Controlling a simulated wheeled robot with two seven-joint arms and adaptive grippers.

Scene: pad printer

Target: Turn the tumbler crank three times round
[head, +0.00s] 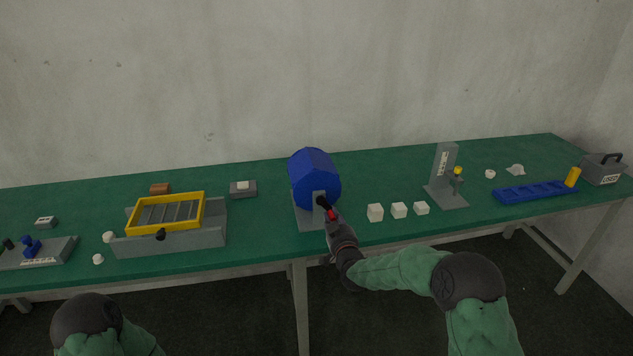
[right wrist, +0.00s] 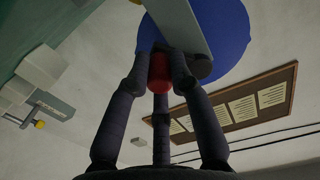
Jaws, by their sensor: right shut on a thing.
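The tumbler is a blue faceted drum (head: 313,176) on a grey stand (head: 304,218) near the middle of the green table. It also shows at the top of the right wrist view (right wrist: 232,30). The crank has a red handle (right wrist: 160,72) in front of the drum's grey upright. My right gripper (head: 331,214) is at the front of the drum. Its dark fingers are shut around the red handle, which shows between them in the right wrist view. Most of the crank arm is hidden by the fingers. My left gripper is not in view; only part of my left arm shows at the bottom left.
White blocks (head: 375,212) stand on the table just right of my right gripper. A grey stand with a yellow knob (head: 446,178) and a blue tray (head: 535,191) are farther right. A yellow-framed sieve (head: 165,197) is on the left. The table's front edge runs below the drum.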

